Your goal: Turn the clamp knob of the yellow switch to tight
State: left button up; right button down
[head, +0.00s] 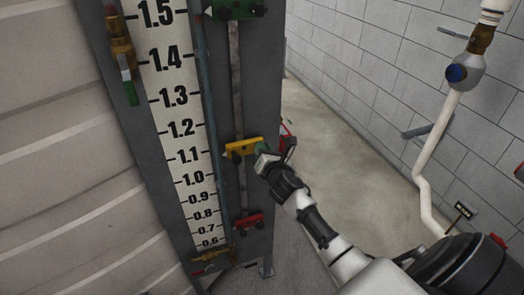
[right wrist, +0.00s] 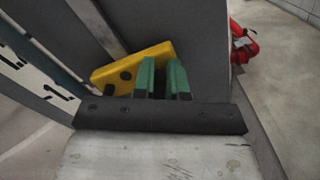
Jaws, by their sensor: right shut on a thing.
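The yellow switch (head: 240,147) is mounted on a vertical rail beside the level scale, near the 1.1 mark. Its pointed end faces left toward the scale. It also shows in the right wrist view (right wrist: 118,72), tilted, with dark round spots on its face. My right gripper (head: 262,149) is at the right end of the yellow switch. In the right wrist view its green fingers (right wrist: 165,78) are close together against the switch's right part, shut on the clamp knob, which the fingers hide almost wholly. My left gripper is not in view.
A green switch (head: 236,9) sits higher on the same rail (head: 236,75) and a red switch (head: 248,221) lower. The white scale (head: 181,115) stands left of the rail. A white pipe with a blue-knobbed valve (head: 457,73) runs along the right wall. Open floor lies behind the panel.

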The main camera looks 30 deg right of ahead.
jog(key=m, duration=0.4)
jog(key=f+m+b, duration=0.1)
jog(key=m, duration=0.3)
jog(key=d+m+b, duration=0.1)
jog(key=m, duration=0.3)
jog(key=shift+s+f, duration=0.1)
jog(key=shift+f, duration=0.15)
jog(key=shift+m, duration=0.3)
jog(key=c, duration=1.2)
grip_release()
jog(key=shift+o, duration=0.2)
